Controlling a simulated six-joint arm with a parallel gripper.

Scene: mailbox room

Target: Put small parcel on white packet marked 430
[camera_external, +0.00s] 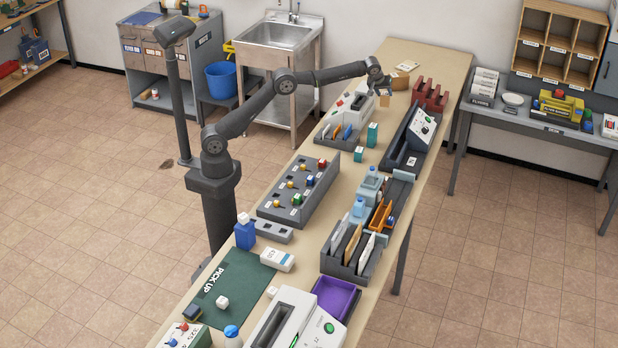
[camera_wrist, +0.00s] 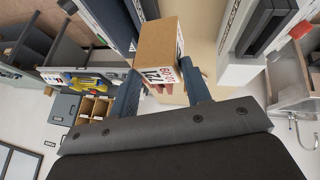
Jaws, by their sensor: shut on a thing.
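My gripper (camera_external: 382,86) is at the far end of the long table, well away from the green mat. In the wrist view its two fingers (camera_wrist: 160,88) are closed on a small brown cardboard parcel (camera_wrist: 160,38) with a white label printed in red and black. The parcel also shows as a small brown box under the gripper in the external view (camera_external: 385,98).
A blue bottle (camera_external: 245,234) stands close to the packet. Grey racks, a panel with coloured knobs (camera_external: 298,190), a sorter with envelopes (camera_external: 350,252) and a purple tray (camera_external: 335,299) crowd the table between.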

